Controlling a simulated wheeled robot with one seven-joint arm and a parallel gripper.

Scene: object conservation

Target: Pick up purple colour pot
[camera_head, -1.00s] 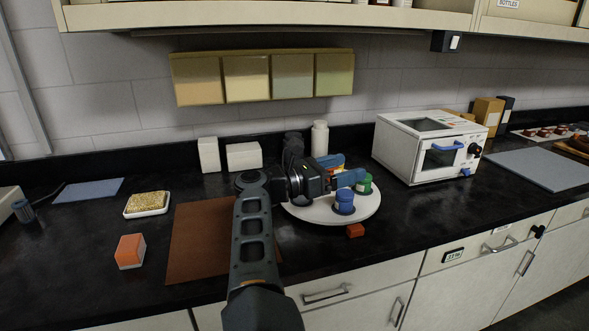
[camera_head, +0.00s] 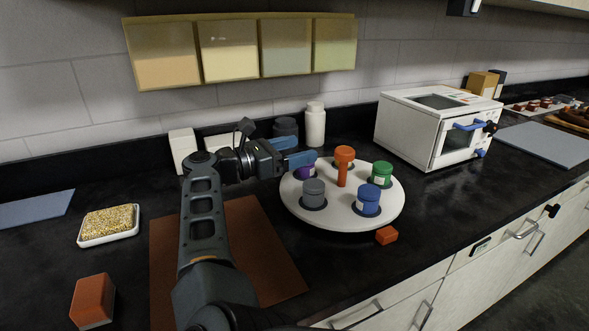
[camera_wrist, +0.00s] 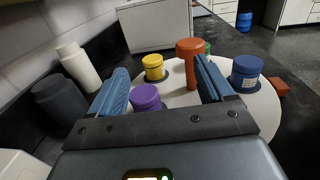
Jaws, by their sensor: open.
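The purple pot (camera_wrist: 146,98) shows between the two blue fingers of my gripper (camera_wrist: 158,88) in the wrist view, nearer the left finger. In the head view the purple pot (camera_head: 306,172) is mostly hidden behind my gripper (camera_head: 298,160), at the left rim of a round white turntable (camera_head: 340,221). The gripper is open, with its fingers above the left edge of the turntable. I cannot tell whether a finger touches the pot.
The turntable also holds a grey pot (camera_head: 313,194), a blue pot (camera_head: 368,200), a green pot (camera_head: 381,174), a yellow pot (camera_wrist: 153,67) and an orange central post (camera_head: 343,165). A white oven (camera_head: 436,130) stands right; a white bottle (camera_head: 315,125) and dark jar (camera_head: 285,130) stand behind.

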